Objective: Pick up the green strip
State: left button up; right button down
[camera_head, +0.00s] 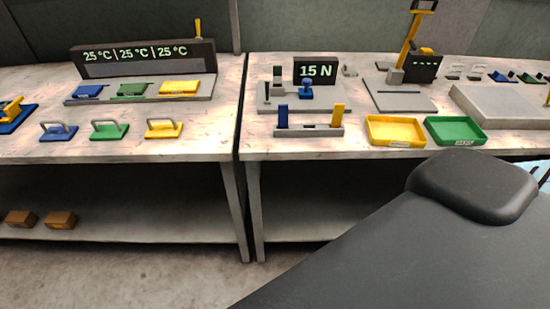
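I cannot make out a separate green strip for certain. A rack (308,131) on the right table holds an upright blue piece (282,116) and an upright yellow piece (338,116), with no green one visible between them. Other green things are a flat green block (131,90) on the plate under the temperature display, a green handled die (110,131), a green tray (455,131) and a small green piece (531,79) at the far right. Neither gripper is in view. A dark link of my own body covers the lower right.
The left table carries blue (58,133) and yellow (163,129) handled dies at its front. The right table carries a yellow tray (395,131), a "15 N" display (315,71) and a yellow-armed stand (411,45). A narrow gap separates the tables. Boxes (60,220) lie on the lower left shelf.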

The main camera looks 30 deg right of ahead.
aim_at(277, 70)
jog(key=z, duration=1.35)
